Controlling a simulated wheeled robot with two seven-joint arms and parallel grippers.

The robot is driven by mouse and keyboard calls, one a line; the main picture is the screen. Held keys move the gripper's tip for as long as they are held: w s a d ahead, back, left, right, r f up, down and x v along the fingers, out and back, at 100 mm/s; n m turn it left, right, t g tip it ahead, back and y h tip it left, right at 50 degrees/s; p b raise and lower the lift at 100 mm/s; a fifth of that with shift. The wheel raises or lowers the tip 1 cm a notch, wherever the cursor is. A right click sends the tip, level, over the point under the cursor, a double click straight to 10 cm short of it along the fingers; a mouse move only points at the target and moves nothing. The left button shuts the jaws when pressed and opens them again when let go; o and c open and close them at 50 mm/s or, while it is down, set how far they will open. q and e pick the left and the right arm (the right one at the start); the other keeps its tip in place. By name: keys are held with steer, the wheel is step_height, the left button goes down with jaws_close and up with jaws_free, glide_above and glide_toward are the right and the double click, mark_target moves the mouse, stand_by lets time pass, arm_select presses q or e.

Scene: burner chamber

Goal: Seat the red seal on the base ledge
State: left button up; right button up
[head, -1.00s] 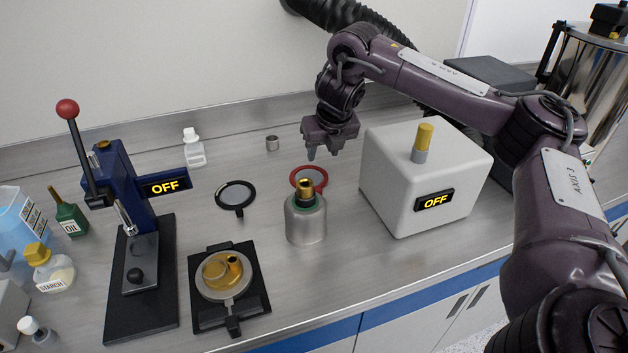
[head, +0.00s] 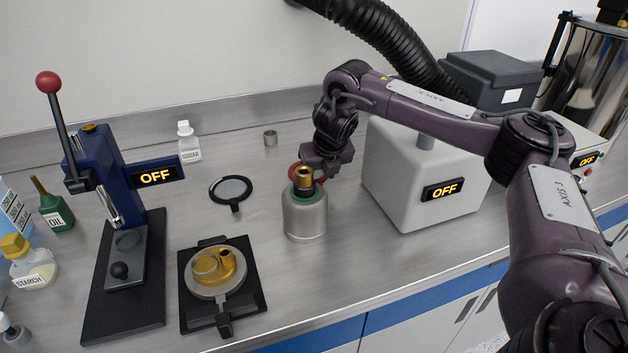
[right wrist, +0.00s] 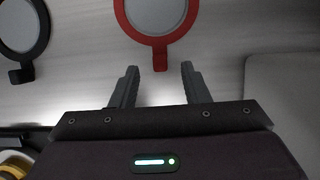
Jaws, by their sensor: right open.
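The red seal (right wrist: 160,38) is a red ring with a short tab around a grey disc. It lies flat on the bench in the right wrist view. In the head view only a bit of its red rim (head: 293,170) shows behind the silver canister. My right gripper (head: 322,172) is low over the bench beside it. In the wrist view its open fingers (right wrist: 159,70) point at the seal, with the tab between the fingertips; I cannot tell their height above it. A black base (head: 250,299) with a round grey plate and brass parts stands at the front; I cannot make out a ledge.
The silver canister (head: 305,220) with a brass top stands just in front of my right gripper. A white box (head: 405,190) marked OFF is close on the right. A black ring (head: 231,206) lies to the left. A blue lever press (head: 100,170) stands farther left.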

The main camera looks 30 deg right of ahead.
steer(key=x, duration=0.2)
steer(key=shift+w+f, duration=0.1)
steer(key=shift+f, duration=0.2)
steer(key=shift+w+f, duration=0.2)
steer(key=shift+f, duration=0.3)
jaws_close()
steer(key=shift+r, duration=0.15)
step_height(320, 180, up, 8)
steer(key=shift+r, duration=0.25)
step_height(320, 180, up, 10)
steer(key=p, duration=0.4)
glide_above(319, 181)
steer(key=shift+s+a+r+p, duration=0.2)
steer(key=shift+r+p, duration=0.1)
steer(key=shift+r, duration=0.4)
